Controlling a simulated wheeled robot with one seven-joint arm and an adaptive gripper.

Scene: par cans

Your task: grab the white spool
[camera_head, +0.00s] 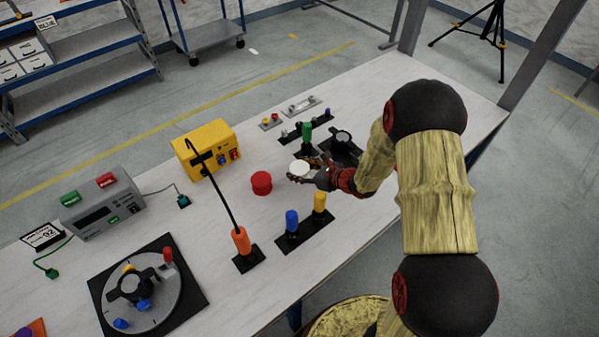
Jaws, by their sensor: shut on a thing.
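The white spool (299,168) is a small white round piece near the middle of the table. My gripper (303,174) reaches in from the right and is shut on the white spool. Its fingers are partly hidden by the spool and by my wrist. I cannot tell whether the spool touches the table.
A red cylinder (261,183) stands just left of the gripper. A green cylinder (307,134) stands behind it, and blue (292,221) and yellow (320,202) cylinders stand in front. A yellow box (206,148) and an orange post (241,241) are further left on the table (345,240).

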